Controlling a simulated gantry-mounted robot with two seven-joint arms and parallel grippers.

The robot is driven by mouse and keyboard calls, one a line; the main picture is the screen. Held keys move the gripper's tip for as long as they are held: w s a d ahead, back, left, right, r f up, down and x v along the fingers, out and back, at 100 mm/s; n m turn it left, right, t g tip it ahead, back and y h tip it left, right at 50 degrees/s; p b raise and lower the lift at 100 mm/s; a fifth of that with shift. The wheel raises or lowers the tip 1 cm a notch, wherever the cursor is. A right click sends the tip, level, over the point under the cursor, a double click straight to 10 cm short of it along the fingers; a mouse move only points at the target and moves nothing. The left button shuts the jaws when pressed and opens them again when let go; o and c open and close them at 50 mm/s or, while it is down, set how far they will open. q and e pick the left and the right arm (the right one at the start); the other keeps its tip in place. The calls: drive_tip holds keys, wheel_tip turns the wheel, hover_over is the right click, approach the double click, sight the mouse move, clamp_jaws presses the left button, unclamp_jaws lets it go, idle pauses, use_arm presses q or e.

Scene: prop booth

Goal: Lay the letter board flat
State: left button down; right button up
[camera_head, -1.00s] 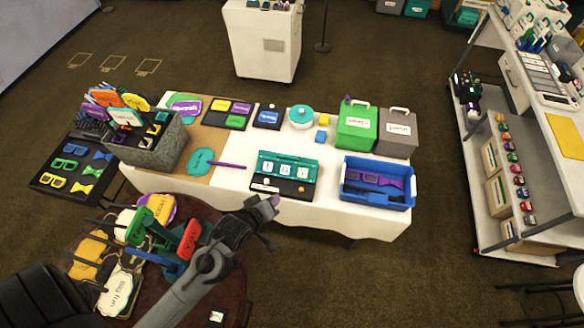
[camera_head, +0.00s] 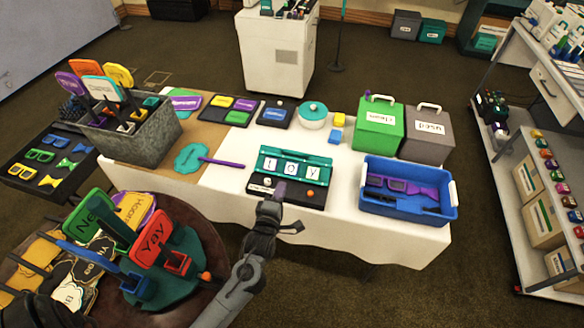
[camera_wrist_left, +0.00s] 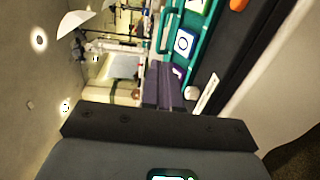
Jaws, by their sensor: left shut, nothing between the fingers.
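The letter board (camera_head: 296,155) is a teal panel with white letter tiles, standing tilted on a black base (camera_head: 312,196) on the white-covered table. The base's front has a white label, a pale knob and an orange knob (camera_head: 310,193). My left gripper (camera_head: 280,189) reaches in from the front, its purple fingertips shut and empty, overlapping the base's front in the head view. In the left wrist view the shut fingers (camera_wrist_left: 165,88) are beside the teal panel (camera_wrist_left: 208,28); contact cannot be told. My right gripper is not in view.
A blue bin (camera_head: 432,212) with purple glasses stands right of the board. Green (camera_head: 378,128) and grey (camera_head: 426,130) boxes stand behind it. A teal sign with a purple handle (camera_head: 222,162) lies to the left. A round table (camera_head: 210,262) with several signs is at front left.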

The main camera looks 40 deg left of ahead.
use_arm(q)
drive_tip(key=b, duration=0.3)
approach(295, 158)
drive_tip(key=w+a, duration=0.1)
drive_tip(key=w, duration=0.1)
drive_tip(key=w+a+r, duration=0.1)
drive_tip(key=w, duration=0.1)
drive_tip(key=w+r, duration=0.1)
drive_tip(key=w, duration=0.1)
drive_tip(key=shift+a+r, duration=0.1)
drive_tip(key=shift+a, duration=0.3)
drive_tip(key=shift+p, duration=0.3)
drive_tip(key=shift+w+a+r+g+p, duration=0.15)
drive_tip(key=shift+w+g+p, duration=0.25)
drive_tip(key=shift+p, duration=0.75)
drive_tip(key=g+p, duration=0.1)
drive_tip(key=w+h+p, duration=0.1)
drive_tip(key=shift+a+f+g+p, duration=0.25)
drive_tip(key=shift+g+p, duration=0.15)
drive_tip(key=shift+w+a+f+g+h+p, duration=0.25)
drive_tip(key=shift+w+f+g+h+p, duration=0.3)
drive_tip(key=shift+g+p, duration=0.3)
drive_tip(key=shift+w+a+f+g+p, duration=0.15)
drive_tip(key=shift+w+f+g+p, duration=0.25)
drive_tip(key=shift+g+p, duration=0.15)
drive_tip(key=shift+f+h, duration=0.1)
drive_tip(key=shift+h, duration=0.15)
drive_tip(key=shift+s, duration=0.1)
